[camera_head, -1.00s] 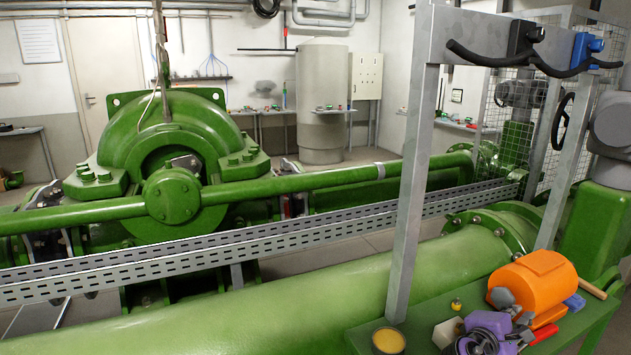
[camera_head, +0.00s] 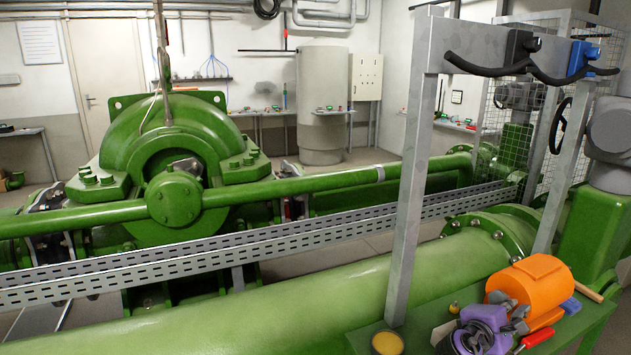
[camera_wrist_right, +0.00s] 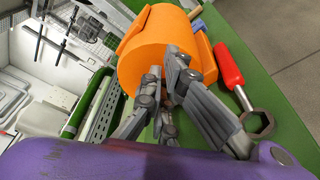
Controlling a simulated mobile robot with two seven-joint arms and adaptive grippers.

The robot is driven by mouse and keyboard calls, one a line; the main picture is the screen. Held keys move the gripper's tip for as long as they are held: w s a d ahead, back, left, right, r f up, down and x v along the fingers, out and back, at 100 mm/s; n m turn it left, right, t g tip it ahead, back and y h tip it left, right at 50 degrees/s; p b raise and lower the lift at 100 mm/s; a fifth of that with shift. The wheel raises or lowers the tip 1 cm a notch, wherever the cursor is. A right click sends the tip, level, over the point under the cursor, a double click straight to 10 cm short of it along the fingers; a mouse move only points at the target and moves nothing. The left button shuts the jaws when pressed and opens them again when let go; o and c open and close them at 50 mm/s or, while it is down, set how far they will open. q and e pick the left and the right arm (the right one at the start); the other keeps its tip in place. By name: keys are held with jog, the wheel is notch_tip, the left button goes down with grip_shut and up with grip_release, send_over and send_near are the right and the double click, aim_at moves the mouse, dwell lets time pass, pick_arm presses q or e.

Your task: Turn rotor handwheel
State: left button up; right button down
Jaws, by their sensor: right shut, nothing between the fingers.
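A dark handwheel (camera_head: 560,125) shows edge-on at the right of the head view, partly behind a grey post; I cannot tell if it is the rotor handwheel. The large green rotor casing (camera_head: 172,125) stands at the left, with a round green flange (camera_head: 173,199) in front. My right gripper (camera_head: 508,302), a purple body with grey fingers, is at the lower right of the head view beside an orange motor-like cylinder (camera_head: 541,282). In the right wrist view the fingers (camera_wrist_right: 163,72) are shut and empty, in front of the orange cylinder (camera_wrist_right: 160,45). My left gripper is out of view.
A green bench (camera_head: 425,338) holds a yellow-topped tin (camera_head: 388,342) and a red-handled wrench (camera_wrist_right: 228,65). A perforated grey rail (camera_head: 250,248) and a green pipe (camera_head: 300,305) cross the foreground.

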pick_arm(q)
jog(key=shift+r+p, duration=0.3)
pick_arm(e)
jog(key=shift+w+r, duration=0.5)
jog(key=shift+r, duration=0.3)
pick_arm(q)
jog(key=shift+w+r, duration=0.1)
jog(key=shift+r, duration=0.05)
pick_arm(e)
jog(key=shift+r, duration=0.1)
jog(key=shift+s+d+r+p, duration=0.1)
jog(key=shift+s+r+p, duration=0.05)
jog(key=shift+r+p, duration=0.15)
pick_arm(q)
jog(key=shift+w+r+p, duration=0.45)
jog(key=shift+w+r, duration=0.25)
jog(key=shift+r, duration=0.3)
pick_arm(e)
jog(key=s+a, duration=0.2)
jog(key=a, duration=0.3)
jog(key=shift+s+a+f, duration=0.2)
jog(key=shift+a+f, duration=0.2)
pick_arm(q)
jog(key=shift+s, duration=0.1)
